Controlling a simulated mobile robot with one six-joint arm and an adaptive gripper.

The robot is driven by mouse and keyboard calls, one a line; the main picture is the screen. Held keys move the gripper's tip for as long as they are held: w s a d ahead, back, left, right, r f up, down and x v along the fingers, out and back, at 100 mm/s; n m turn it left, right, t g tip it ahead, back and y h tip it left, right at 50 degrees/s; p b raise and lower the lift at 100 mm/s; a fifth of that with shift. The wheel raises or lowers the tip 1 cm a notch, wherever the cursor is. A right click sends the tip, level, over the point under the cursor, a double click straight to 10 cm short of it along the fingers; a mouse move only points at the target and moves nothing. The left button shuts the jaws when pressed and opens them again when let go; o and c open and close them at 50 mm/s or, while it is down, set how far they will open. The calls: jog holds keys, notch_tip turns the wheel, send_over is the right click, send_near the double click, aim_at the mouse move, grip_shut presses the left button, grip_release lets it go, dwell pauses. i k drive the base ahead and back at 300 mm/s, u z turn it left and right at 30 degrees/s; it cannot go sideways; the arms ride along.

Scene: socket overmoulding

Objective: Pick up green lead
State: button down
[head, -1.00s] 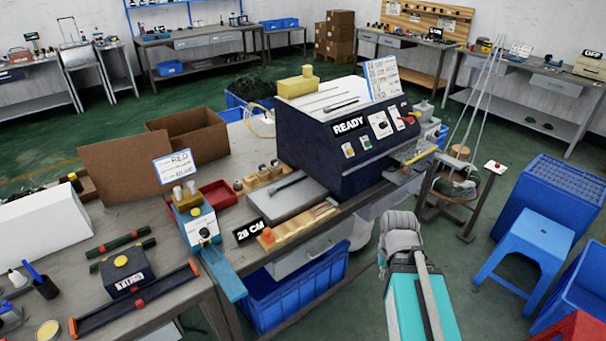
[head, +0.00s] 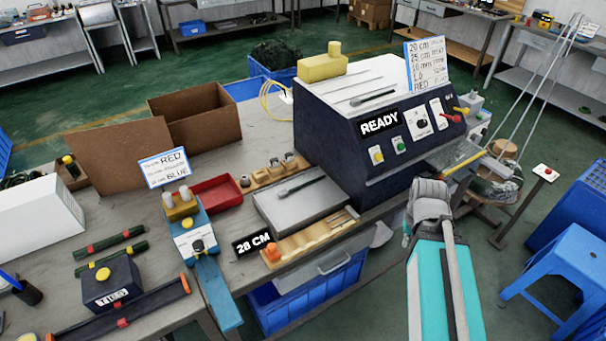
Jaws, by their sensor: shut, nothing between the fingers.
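Two dark green bundled lengths lie on the left of the bench: one with red bands (head: 108,243) and one with yellow bands (head: 111,259). I cannot tell which of these, if any, is the green lead. A dark green tangle (head: 276,52) fills a blue crate behind the machine. Another dark green heap (head: 493,188) sits on a stand to the right of the machine. My gripper (head: 430,192) is in front of the machine's right end, shut and empty, well apart from the bundles. Its fingertips are mostly hidden by its own body.
The dark blue READY machine (head: 325,140) stands on the bench. A grey plate (head: 300,205), wooden rack (head: 320,238), red tray (head: 215,194), blue hand press (head: 195,235) and cardboard box (head: 195,115) crowd the bench. A blue stool (head: 570,265) stands at right. Green floor shows between.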

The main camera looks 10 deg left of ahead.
aim_at(303, 185)
jog(key=u, duration=0.4)
jog(key=i, duration=0.85)
jog(key=u, duration=0.5)
jog(key=k, duration=0.5)
jog(key=z, duration=1.85)
